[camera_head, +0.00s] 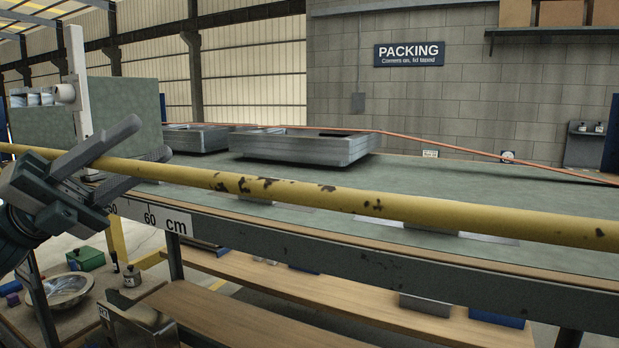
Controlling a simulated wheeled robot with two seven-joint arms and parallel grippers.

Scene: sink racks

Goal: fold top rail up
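The top rail (330,195) is a long yellow bar with chipped dark patches. It runs across the whole view from the left edge to the right, in front of the green-topped bench. My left gripper (152,138) is at the left end of the view, with its two grey fingers spread apart. The rail passes by the fingers, one above it and one lower; whether either touches it cannot be told. My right gripper is not in view.
Stacked grey metal trays (300,147) stand on the bench top (470,185). An orange hose (450,146) runs behind them. A wooden lower shelf (300,287) lies under the bench. A metal bowl (62,290) and a green box (86,259) are at lower left.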

